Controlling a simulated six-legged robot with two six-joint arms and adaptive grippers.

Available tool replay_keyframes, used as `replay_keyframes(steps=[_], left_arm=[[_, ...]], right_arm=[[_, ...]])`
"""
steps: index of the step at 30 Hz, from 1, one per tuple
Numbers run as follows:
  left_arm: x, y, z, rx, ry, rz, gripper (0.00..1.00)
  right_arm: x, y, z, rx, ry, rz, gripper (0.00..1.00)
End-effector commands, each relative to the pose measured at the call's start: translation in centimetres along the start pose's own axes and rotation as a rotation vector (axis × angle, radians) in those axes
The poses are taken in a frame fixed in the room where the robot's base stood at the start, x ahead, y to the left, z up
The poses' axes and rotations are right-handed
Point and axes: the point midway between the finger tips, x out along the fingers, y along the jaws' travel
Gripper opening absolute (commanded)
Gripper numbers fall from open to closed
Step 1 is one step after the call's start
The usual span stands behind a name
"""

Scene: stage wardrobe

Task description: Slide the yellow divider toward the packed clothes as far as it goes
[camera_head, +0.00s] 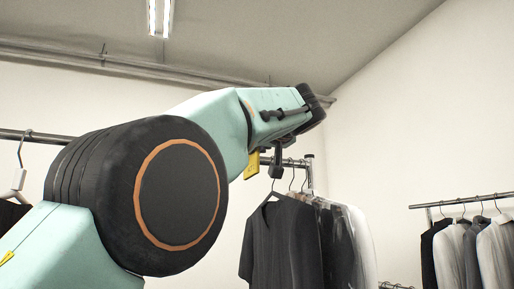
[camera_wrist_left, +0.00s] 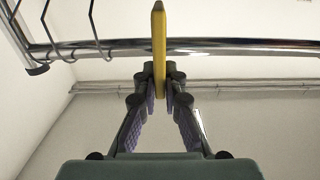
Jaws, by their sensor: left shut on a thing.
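The yellow divider (camera_wrist_left: 158,40) is a thin upright plate at the chrome rail (camera_wrist_left: 220,47) in the left wrist view. My left gripper (camera_wrist_left: 161,88) has its fingers closed on the plate's lower end. In the head view, a small part of the divider (camera_head: 252,166) shows below my arm, which hides most of it and much of the gripper. The packed clothes (camera_head: 300,240), dark and pale garments on hangers, hang to the right of it. In the left wrist view, hanger wires (camera_wrist_left: 94,25) cross the rail to the left, apart from the divider. My right gripper is not in view.
Another rack of clothes (camera_head: 470,245) stands at the far right. A rail with a hanger (camera_head: 18,180) is at the left edge. The rail between divider and nearest hanger looks bare in the left wrist view. The rail ends at a post (camera_head: 309,170).

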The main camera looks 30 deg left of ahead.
Motion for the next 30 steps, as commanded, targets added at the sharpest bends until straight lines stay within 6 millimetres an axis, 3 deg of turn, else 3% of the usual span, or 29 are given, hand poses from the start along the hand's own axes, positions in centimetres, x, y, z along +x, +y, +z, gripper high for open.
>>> replay_keyframes(steps=[10, 11, 19, 30], left_arm=[[-0.31, 0.14, -0.46, 0.000, 0.013, 0.007, 0.00], [-0.32, 0.16, -0.46, 0.000, 0.013, 0.007, 0.09], [-0.25, 0.31, -0.28, 0.001, 0.008, 0.005, 0.32], [-0.59, 0.42, -0.22, 0.001, 0.006, 0.004, 0.32]], right_arm=[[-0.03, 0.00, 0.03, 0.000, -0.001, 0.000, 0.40], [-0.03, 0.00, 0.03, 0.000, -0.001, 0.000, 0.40], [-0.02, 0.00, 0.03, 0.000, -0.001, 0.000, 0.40], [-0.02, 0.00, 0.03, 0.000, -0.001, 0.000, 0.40]])
